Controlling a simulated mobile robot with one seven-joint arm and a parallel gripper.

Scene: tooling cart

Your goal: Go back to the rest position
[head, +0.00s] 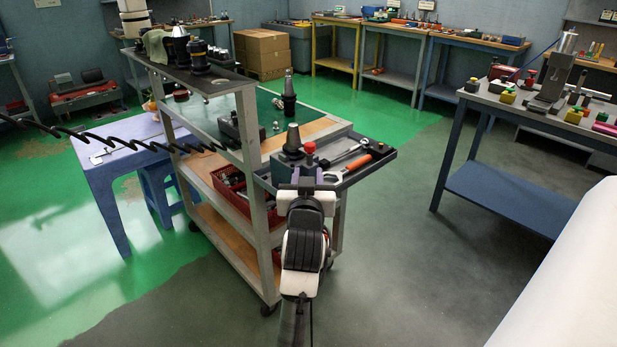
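My arm reaches forward from the bottom middle of the head view. My gripper (308,181) is at its far end, at the near edge of the cart's dark side tray (349,178). The fingers are small and mostly hidden behind my own wrist, so I cannot tell whether they are open or shut, or whether they touch anything. Just beyond them, a red knob (310,148) and a dark tool holder (293,139) stand at a block in the tray. A ratchet (345,157) and an orange-handled wrench (354,167) lie to the right.
The grey tooling cart (251,140) stands directly ahead, with upright holders on top and red bins (229,185) below. A purple table (103,190) is at left. A blue workbench (505,196) is at right. Open floor (400,255) lies between my arm and that bench.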

